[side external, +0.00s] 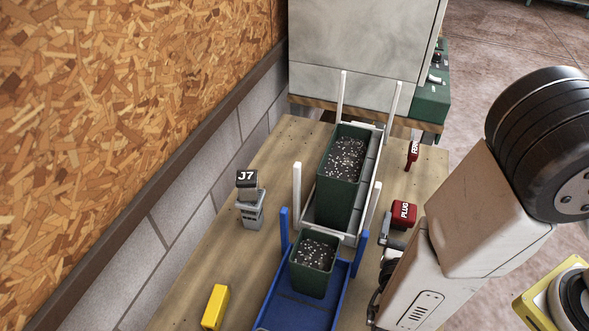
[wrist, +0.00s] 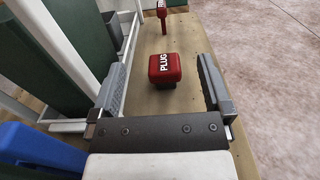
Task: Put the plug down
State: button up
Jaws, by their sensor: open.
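The plug (side external: 404,213) is a dark red block with a white PLUG label. It stands on the wooden table, to the right of the white rack. In the wrist view the red plug (wrist: 165,69) sits ahead of my gripper, between the lines of its two fingers, with a small dark base under it. My gripper (wrist: 161,85) is open, with a gap on each side of the plug. In the side view my gripper (side external: 388,240) is close to the plug, and its fingers are partly hidden by my arm.
A red FERT item (side external: 412,154) stands behind the plug. The white rack (side external: 350,238) holds a tall green soil container (side external: 338,200). A blue tray (side external: 300,313) holds a smaller green pot (side external: 312,280). A grey J7 block (side external: 250,208) and yellow block (side external: 215,306) stand left.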

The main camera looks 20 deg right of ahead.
notch_tip(320, 180, up, 17)
jog(key=w+a+m+g+y, duration=0.1)
jog(key=w+a+m+y, duration=0.2)
jog(key=w+m+y, duration=0.85)
jog(key=m+g+y, duration=0.5)
jog(key=m+g, duration=0.2)
jog(key=g, duration=0.2)
send_over(405, 211)
jog(key=s+d, duration=0.1)
jog(key=d, duration=0.1)
jog(key=shift+n+h, duration=0.25)
jog(key=f, duration=1.7)
jog(key=shift+s+a+f, duration=0.25)
jog(key=shift+f, duration=0.05)
